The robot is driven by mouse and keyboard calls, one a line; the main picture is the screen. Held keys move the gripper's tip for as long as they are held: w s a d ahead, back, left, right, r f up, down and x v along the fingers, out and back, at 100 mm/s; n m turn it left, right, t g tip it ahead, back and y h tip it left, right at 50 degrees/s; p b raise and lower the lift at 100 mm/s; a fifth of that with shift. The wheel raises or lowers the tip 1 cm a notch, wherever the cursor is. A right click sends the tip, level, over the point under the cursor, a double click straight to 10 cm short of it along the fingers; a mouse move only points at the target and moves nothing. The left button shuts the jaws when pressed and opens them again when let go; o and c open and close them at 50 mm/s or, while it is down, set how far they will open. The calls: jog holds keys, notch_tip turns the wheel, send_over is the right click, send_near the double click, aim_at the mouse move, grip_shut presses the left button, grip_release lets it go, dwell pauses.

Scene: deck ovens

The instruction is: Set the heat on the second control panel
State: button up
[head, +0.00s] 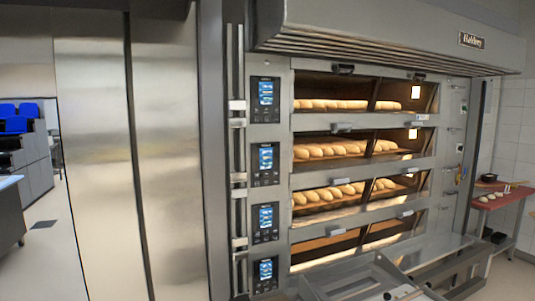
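Several dark control panels with lit blue screens run in a column on the left side of the deck oven (284,190). The top panel (265,99) is beside the upper deck. The second panel from the top (265,164) is beside the second deck; its screen is lit, but its text and values are too small to read. The third panel from the top (265,223) and the bottom panel (265,273) are below it. I cannot make out my gripper in the head view, and nothing covers the panels.
Loaves (330,151) lie in the upper three decks behind the glass. A metal loader frame (345,280) stands low in front of the oven. A tall steel cabinet (165,150) is at left. A red-topped table (500,198) is at right. Floor shows at far left.

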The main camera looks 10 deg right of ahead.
jog(key=shift+c, duration=0.3)
grip_shut()
dwell(1.5)
